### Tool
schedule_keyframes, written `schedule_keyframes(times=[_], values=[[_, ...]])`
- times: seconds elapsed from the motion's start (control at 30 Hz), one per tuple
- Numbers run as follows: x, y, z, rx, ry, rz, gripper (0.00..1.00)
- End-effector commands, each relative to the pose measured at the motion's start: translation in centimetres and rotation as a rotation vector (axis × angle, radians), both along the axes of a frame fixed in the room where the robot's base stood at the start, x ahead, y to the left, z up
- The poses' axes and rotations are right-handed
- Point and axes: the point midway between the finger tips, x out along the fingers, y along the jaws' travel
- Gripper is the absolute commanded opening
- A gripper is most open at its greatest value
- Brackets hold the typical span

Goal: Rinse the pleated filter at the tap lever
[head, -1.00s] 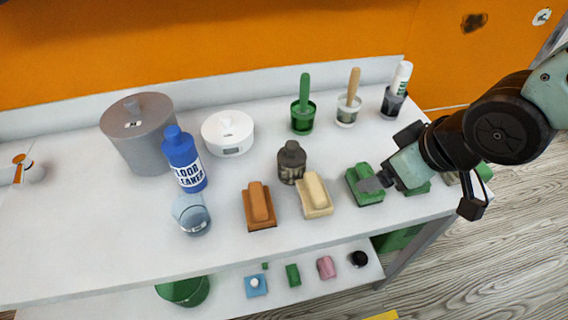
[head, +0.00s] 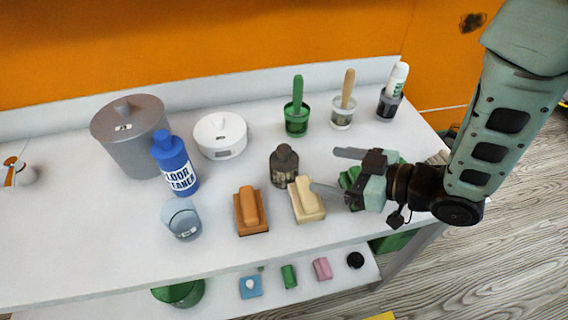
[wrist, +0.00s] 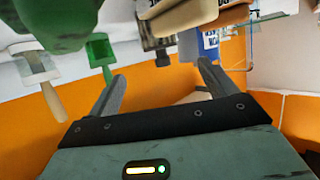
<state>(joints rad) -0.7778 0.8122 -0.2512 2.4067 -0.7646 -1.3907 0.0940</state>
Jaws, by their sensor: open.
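No pleated filter shows clearly in either view; a pale object (head: 438,157) behind my wrist is mostly hidden, and I cannot tell what it is. A small white and orange fitting (head: 14,172) at the far left edge may be the tap lever; it is cut off by the frame. My gripper (head: 335,172) is open and empty above the right part of the bench, by the green block (head: 350,178). Its spread fingers (wrist: 162,78) also show in the wrist view, with nothing between them.
On the bench (head: 100,245) stand a grey lidded pot (head: 130,145), blue bottle (head: 175,165), clear cup (head: 182,218), white round tub (head: 220,138), dark bottle (head: 284,167), orange block (head: 250,212), cream block (head: 306,202) and cups with handles (head: 297,117). A lower shelf holds small items.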

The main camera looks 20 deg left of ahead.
Motion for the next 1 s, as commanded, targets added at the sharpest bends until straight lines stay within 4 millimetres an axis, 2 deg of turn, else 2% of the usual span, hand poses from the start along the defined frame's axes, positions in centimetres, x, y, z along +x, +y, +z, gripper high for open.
schedule_keyframes(times=[0.1, 0.3, 0.57, 0.83, 1.0], values=[[0.4, 2.4, -0.7, -0.002, 0.0, 0.005, 0.85], [1.3, 5.5, -1.9, -0.001, 0.0, 0.002, 0.85], [1.7, 7.2, -2.7, -0.003, 0.001, 0.0, 0.85], [2.5, 10.6, -4.0, -0.001, -0.001, 0.0, 0.85], [2.8, 11.4, -4.4, -0.001, 0.0, -0.002, 0.85]])
